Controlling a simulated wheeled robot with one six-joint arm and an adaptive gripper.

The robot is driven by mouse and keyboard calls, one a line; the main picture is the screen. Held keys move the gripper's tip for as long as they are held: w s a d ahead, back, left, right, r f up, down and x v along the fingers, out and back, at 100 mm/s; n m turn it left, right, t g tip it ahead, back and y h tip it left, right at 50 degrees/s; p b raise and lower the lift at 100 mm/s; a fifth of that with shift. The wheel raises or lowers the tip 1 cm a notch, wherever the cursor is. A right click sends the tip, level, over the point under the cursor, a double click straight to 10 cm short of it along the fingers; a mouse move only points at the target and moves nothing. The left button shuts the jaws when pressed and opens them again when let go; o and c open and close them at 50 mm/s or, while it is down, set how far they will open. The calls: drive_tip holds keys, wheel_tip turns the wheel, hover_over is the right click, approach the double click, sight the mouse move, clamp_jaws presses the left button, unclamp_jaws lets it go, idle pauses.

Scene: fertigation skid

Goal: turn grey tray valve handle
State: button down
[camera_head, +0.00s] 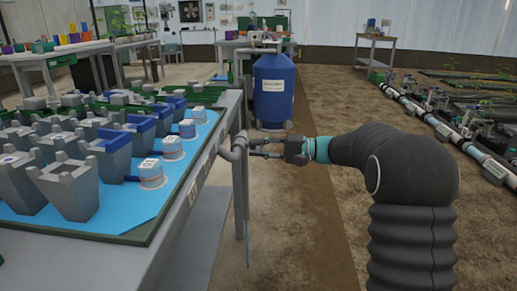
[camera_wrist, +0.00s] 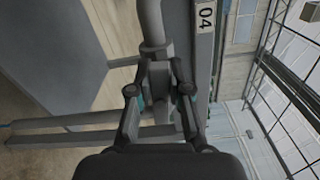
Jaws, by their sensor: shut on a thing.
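The grey tray valve handle (camera_wrist: 159,74) shows in the wrist view between my two fingers, at the end of a grey pipe (camera_wrist: 151,25). My gripper (camera_wrist: 160,90) is shut on this handle, one finger on each side. In the head view my gripper (camera_head: 254,147) reaches left to the grey pipe and valve (camera_head: 236,150) at the right edge of the tray table. The handle itself is too small and too covered by the fingers to make out there.
The grey table (camera_head: 165,238) carries a blue mat (camera_head: 130,212) with several grey and blue pots and white-capped blue containers. A blue tank (camera_head: 273,92) stands behind my gripper.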

drive_tip(key=shift+f+n, duration=0.15)
drive_tip(key=shift+n, duration=0.45)
drive_tip(key=c, duration=1.1)
unclamp_jaws()
drive_tip(key=d, duration=1.2)
drive_tip(key=shift+s, duration=0.2)
